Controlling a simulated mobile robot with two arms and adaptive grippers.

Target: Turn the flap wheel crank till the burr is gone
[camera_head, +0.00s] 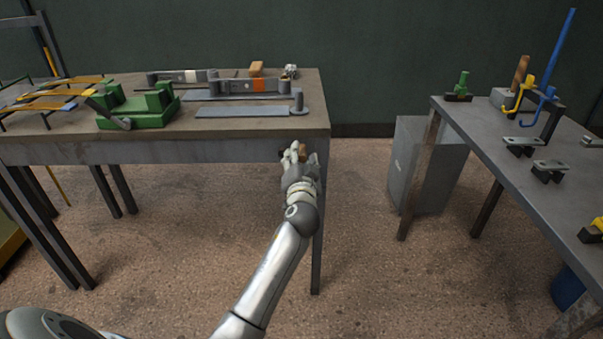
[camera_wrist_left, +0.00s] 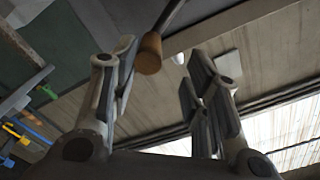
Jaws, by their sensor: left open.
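My left gripper (camera_head: 297,152) is just below the front right corner of the left bench, in front of its edge. In the left wrist view the left gripper (camera_wrist_left: 162,68) has its fingers spread apart. A brown cylindrical knob (camera_wrist_left: 148,56) on a dark rod, seemingly the crank handle, lies between the fingertips, nearer the left finger; I cannot tell if it touches. In the head view a bit of brown (camera_head: 282,155) shows beside the fingers. The flap wheel and the burr cannot be made out. My right gripper is not in view.
The left bench (camera_head: 225,150) carries a green fixture (camera_head: 140,108), grey bar fixtures (camera_head: 240,88) and a rack of strips (camera_head: 45,102). The right bench (camera_head: 480,140) holds hooks and small clamps. A grey cabinet (camera_head: 425,165) stands between the benches. The floor between is open.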

